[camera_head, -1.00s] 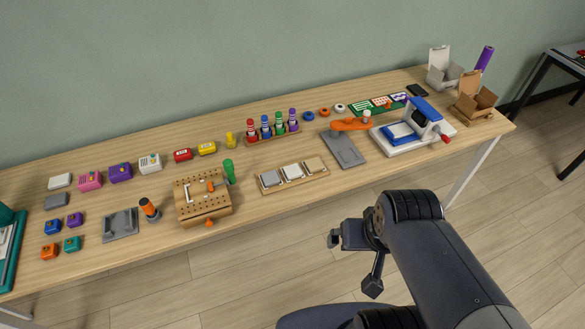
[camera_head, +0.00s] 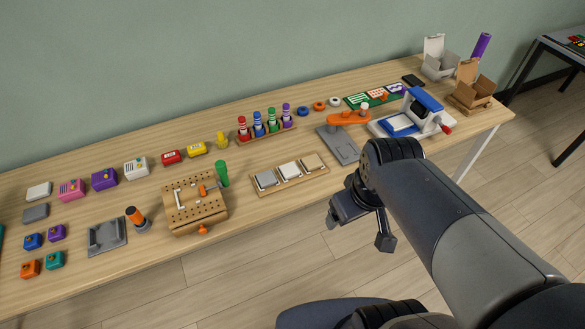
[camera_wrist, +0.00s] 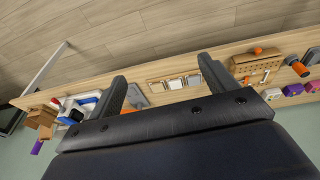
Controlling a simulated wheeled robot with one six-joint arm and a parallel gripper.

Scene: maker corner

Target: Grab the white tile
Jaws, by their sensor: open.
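The white tile (camera_head: 289,170) sits in the middle slot of a wooden tray (camera_head: 291,186), between a grey tile (camera_head: 265,179) and a tan tile (camera_head: 312,161). The tray lies near the front edge of the table. My gripper (camera_head: 361,228) is in front of the table edge, to the right of the tray and apart from it. In the wrist view the gripper (camera_wrist: 163,78) has its two fingers spread wide, with nothing between them. The white tile also shows in the wrist view (camera_wrist: 175,84), in line with the gap but farther off.
A wooden pegboard block (camera_head: 194,208) with a green-handled tool stands left of the tray. A grey plate (camera_head: 338,146) with an orange arm (camera_head: 349,118) and a blue-white press (camera_head: 412,122) stand right of it. A marker rack (camera_head: 266,135) is behind it.

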